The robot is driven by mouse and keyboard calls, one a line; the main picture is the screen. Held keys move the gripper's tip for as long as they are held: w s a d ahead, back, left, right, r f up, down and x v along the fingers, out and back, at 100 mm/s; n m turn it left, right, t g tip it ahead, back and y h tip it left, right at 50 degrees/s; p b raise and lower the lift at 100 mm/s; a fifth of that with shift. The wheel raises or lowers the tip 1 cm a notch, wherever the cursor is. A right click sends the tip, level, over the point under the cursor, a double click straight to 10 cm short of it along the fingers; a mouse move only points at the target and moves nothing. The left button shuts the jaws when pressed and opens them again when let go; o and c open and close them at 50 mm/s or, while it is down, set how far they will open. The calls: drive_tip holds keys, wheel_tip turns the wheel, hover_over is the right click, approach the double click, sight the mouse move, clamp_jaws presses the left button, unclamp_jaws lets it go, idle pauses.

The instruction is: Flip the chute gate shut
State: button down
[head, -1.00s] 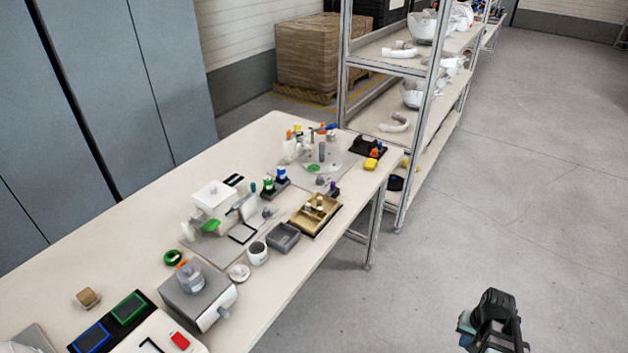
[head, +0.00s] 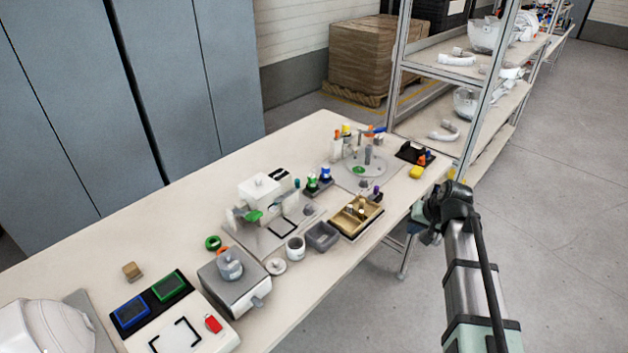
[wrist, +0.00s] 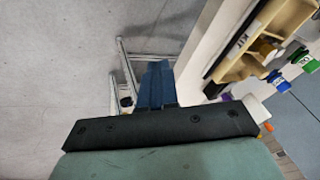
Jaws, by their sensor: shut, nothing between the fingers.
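A white box-topped unit (head: 260,188) stands mid-table in the head view, with a green piece (head: 254,216) and pale flap-like parts below it. A chute gate is not clearly recognisable; I cannot tell which part it is, or whether it is open. My gripper (head: 428,232) is by the table's right edge, apart from that unit. In the wrist view its blue fingers (wrist: 156,80) are together and empty, with floor behind them.
A brass-coloured tray (head: 372,222) lies near the right edge; it also shows in the wrist view (wrist: 262,40). A grey bin (head: 321,236), a white cup (head: 295,248) and a grey box with a side lever (head: 238,284) stand nearby. Shelves (head: 470,70) rise behind.

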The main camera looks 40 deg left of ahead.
drive_tip(key=s+a+r+n+y, duration=0.1)
drive_tip(key=s+a+r, duration=0.2)
drive_tip(key=a+r, duration=0.2)
drive_tip(key=s+a+r+n, duration=0.1)
drive_tip(key=s+a+r, duration=0.2)
drive_tip(key=a, duration=0.6)
drive_tip(key=s+a+r+n+g+y, duration=0.1)
drive_tip(key=s+a+r, duration=0.2)
drive_tip(key=a+r, duration=0.4)
drive_tip(key=shift+a+r+y, duration=0.25)
drive_tip(key=shift+a+y, duration=0.05)
drive_tip(key=shift+a, duration=0.1)
drive_tip(key=shift+s, duration=0.1)
drive_tip(key=s+a+f, duration=0.2)
drive_tip(key=a+f, duration=0.6)
drive_tip(key=a, duration=0.1)
drive_tip(key=shift+a, duration=0.1)
